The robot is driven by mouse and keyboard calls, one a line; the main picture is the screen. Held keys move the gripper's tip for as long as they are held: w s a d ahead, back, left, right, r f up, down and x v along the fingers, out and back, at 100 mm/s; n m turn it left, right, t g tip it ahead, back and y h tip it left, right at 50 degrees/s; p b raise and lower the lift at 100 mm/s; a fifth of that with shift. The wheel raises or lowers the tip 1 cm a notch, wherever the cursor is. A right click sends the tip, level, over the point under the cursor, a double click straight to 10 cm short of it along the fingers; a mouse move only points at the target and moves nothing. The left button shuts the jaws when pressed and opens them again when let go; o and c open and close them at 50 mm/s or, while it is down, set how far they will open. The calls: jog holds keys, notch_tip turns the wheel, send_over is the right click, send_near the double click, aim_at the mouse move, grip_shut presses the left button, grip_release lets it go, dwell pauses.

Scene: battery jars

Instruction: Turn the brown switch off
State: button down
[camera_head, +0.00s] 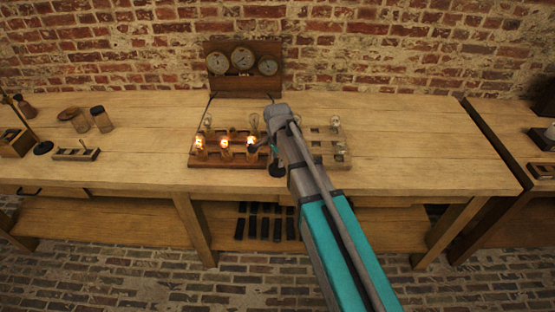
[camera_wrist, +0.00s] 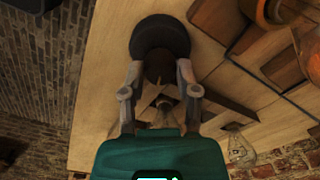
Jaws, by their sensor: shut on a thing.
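My gripper (camera_wrist: 158,80) is shut on a dark round-headed thing (camera_wrist: 160,36) with a brownish part between the fingers. In the head view my gripper (camera_head: 274,158) is low over the bench's front, at the right end of a brown board (camera_head: 228,164) with lit bulbs. The dark head also shows there (camera_head: 277,170). I cannot tell whether it is the brown switch. A small wooden block with a raised lever-like part (camera_head: 78,154) sits at the left of the bench. My arm hides part of the boards.
Lit bulbs (camera_head: 225,148) glow on the brown board; a paler board (camera_head: 340,160) lies right of my arm. A gauge panel (camera_head: 243,82) stands at the back. The bench's right side (camera_head: 430,150) is clear.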

jog(key=n, duration=1.4)
dwell(0.4)
jog(key=shift+c, duration=1.8)
grip_release()
jog(key=shift+m, duration=0.4)
